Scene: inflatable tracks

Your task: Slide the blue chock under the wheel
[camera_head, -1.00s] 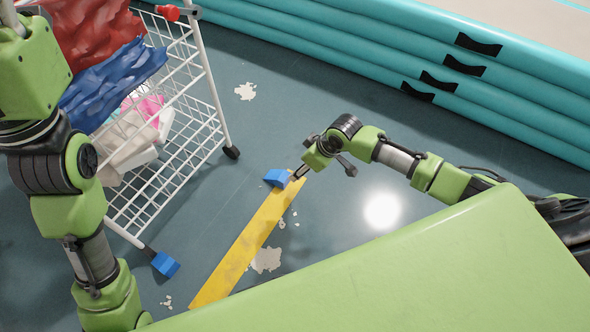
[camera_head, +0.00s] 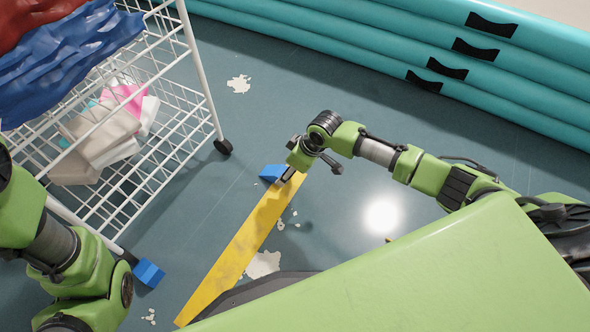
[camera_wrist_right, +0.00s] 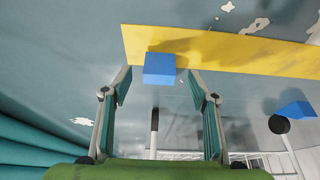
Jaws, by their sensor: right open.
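A blue chock (camera_head: 272,173) lies on the floor at the far end of the yellow strip. My right gripper (camera_head: 286,178) is low beside it. In the right wrist view my gripper's fingers (camera_wrist_right: 160,80) are apart, and the blue chock (camera_wrist_right: 160,68) lies between and just beyond the tips; I cannot tell whether they touch it. The cart's black wheel (camera_head: 223,146) stands up and left of this chock, with a floor gap between. A second blue chock (camera_head: 148,273) lies at the cart's near corner, close to another wheel (camera_wrist_right: 279,124). My left gripper is outside the view.
The white wire cart (camera_head: 207,85) at left holds red, blue and pale items. The yellow strip (camera_head: 238,250) runs diagonally over the floor. Teal inflatable tubes (camera_head: 400,50) line the back. Open floor lies between the cart and the tubes.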

